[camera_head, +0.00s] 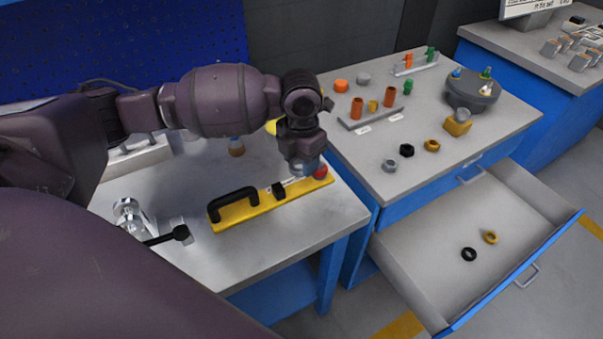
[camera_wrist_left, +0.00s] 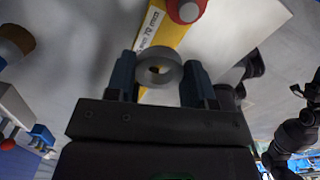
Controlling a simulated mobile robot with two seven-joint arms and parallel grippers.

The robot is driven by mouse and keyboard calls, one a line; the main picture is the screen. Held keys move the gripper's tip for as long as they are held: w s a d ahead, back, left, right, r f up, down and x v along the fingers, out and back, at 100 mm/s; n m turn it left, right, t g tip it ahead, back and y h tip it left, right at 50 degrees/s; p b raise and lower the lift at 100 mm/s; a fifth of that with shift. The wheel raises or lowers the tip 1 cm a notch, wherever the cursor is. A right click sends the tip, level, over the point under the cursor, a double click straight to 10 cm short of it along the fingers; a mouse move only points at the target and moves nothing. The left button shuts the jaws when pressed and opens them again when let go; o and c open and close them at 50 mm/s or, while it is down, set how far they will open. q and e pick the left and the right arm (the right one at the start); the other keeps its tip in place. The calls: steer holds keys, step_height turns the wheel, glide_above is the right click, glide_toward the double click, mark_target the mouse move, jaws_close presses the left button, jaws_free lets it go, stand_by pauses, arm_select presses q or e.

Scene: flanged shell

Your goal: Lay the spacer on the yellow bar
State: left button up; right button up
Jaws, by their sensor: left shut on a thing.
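The spacer, a grey ring (camera_wrist_left: 158,71), is held between the fingers of my left gripper (camera_wrist_left: 159,82) in the left wrist view. In the head view my left gripper (camera_head: 305,169) points down over the right end of the yellow bar (camera_head: 296,198), and I cannot make out the ring there. The bar lies on the left bench with a black handle (camera_head: 233,201), a black block and a red knob (camera_head: 320,171). In the wrist view the bar (camera_wrist_left: 172,36) shows beyond the ring, with its white printed label and red knob. I cannot tell whether ring and bar touch.
A metal clamp with a black-tipped lever (camera_head: 181,233) stands left of the bar. The right bench holds another grey ring (camera_head: 389,165), a black nut (camera_head: 406,150) and a tray of orange cylinders (camera_head: 357,108). Its open drawer (camera_head: 430,270) holds two small rings.

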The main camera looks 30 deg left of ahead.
mark_target(301, 183)
arm_select(q)
step_height(301, 183, down, 5)
steer(key=shift+r+b, duration=0.1)
steer(key=shift+b, duration=0.25)
steer(key=shift+r, duration=0.1)
steer(key=o, duration=1)
steer(key=shift+f, duration=0.2)
